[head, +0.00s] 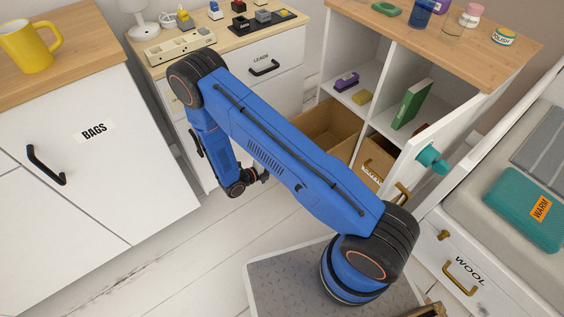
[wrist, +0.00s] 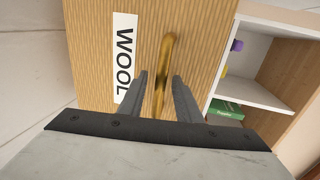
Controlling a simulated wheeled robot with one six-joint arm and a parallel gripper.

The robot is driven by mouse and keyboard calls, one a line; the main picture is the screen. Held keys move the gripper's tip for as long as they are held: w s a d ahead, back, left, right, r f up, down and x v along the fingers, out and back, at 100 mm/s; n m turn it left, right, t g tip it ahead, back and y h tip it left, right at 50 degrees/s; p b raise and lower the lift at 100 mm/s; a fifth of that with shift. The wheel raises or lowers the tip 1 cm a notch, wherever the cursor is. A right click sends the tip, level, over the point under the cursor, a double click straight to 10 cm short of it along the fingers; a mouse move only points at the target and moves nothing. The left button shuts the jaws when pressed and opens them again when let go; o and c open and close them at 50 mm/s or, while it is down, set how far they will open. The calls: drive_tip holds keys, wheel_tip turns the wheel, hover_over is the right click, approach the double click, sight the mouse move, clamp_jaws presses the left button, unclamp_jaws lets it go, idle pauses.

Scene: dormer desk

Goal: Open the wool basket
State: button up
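The wool basket (head: 326,122) is a light wooden box at the lower left of the shelf cabinet. It stands pulled out from its bay, and its open inside shows in the head view. In the wrist view its ribbed front (wrist: 205,50) bears a white WOOL label (wrist: 125,55) and a brass handle (wrist: 167,48). My gripper (wrist: 160,85) is open, with one finger on each side of the handle and gaps beside it. In the head view my gripper (head: 262,178) is in front of the basket, and my arm hides the basket's front.
A white drawer also labelled WOOL (head: 483,292) is at the right. A second basket (head: 374,160) sits beside the first, near a white panel with a teal knob (head: 433,159). The BAGS cabinet (head: 75,190) stands left. Pale floor (head: 190,250) is clear between.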

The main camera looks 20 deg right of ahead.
drive_tip(key=v, duration=1.7)
drive_tip(key=shift+a, duration=0.2)
drive_tip(key=s+d+r+m+g+y, duration=0.1)
drive_tip(key=d+r+m+g+y, duration=0.1)
drive_tip(key=d+r+m, duration=0.6)
drive_tip(key=s+d+r+m+g+y, duration=0.25)
drive_tip(key=r+m, duration=0.35)
drive_tip(key=r, duration=0.7)
drive_tip(key=s+d+r+m+g+y, duration=0.1)
drive_tip(key=d+r+m+g+y, duration=0.15)
drive_tip(key=d+r+m, duration=0.55)
drive_tip(key=s+d+r+m+t+y, duration=0.2)
drive_tip(key=s+r+m+t+y, duration=0.1)
drive_tip(key=s+r+m, duration=0.6)
drive_tip(key=s+d+r+m+t+y, duration=0.3)
drive_tip(key=s+r+m+y, duration=0.1)
drive_tip(key=s+r+m, duration=0.5)
drive_tip(key=shift+s+r+y, duration=0.3)
drive_tip(key=shift+s, duration=0.6)
